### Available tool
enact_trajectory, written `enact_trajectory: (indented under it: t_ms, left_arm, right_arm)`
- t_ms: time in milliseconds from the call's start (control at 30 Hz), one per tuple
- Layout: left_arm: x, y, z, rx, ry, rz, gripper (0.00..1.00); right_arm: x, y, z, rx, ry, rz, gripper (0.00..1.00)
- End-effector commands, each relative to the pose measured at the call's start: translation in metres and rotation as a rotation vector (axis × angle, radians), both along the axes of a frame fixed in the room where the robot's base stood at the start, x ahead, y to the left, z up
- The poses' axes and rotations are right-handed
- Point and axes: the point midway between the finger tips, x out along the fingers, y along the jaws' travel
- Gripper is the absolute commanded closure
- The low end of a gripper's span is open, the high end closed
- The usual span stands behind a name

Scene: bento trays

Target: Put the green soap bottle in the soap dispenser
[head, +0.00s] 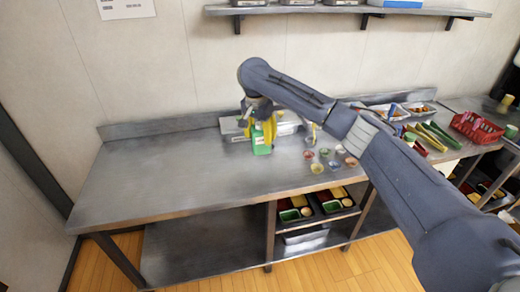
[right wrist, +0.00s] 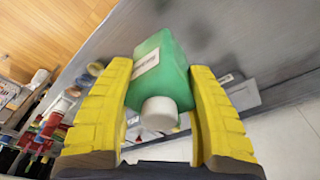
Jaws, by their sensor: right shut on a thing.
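The green soap bottle (head: 261,145) is at the back-middle of the metal counter in the head view. My right gripper (head: 262,127), with yellow fingers, is shut on it from above. The right wrist view shows the green bottle (right wrist: 160,60) between the two yellow fingers (right wrist: 160,72), with its white cap towards the camera and a white label on one side. I cannot tell whether its base touches the counter. A grey metal container (head: 233,127) stands just behind the bottle, partly hidden; I cannot tell whether it is the soap dispenser. My left gripper is not in view.
Several small coloured bowls (head: 317,168) stand right of the bottle. Food trays (head: 418,108), green and yellow utensils (head: 437,132) and a red basket (head: 478,127) lie farther right. Bento trays (head: 322,203) sit below the counter. The counter's left side (head: 150,170) is clear.

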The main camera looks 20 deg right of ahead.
Motion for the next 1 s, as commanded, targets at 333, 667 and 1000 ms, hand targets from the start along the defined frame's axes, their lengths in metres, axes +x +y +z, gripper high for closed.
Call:
enact_trajectory:
  t_ms: [333, 667, 1000]
  left_arm:
    - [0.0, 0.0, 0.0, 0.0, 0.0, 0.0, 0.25]
    - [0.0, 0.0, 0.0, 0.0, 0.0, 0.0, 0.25]
    - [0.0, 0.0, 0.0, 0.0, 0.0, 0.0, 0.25]
  right_arm:
    - [0.001, 0.0, 0.044, 0.0, -0.003, 0.001, 0.88]
    - [-0.016, 0.036, 0.057, -0.001, -0.003, 0.177, 0.88]
    - [-0.102, 0.061, 0.023, 0.0, 0.002, 0.529, 0.88]
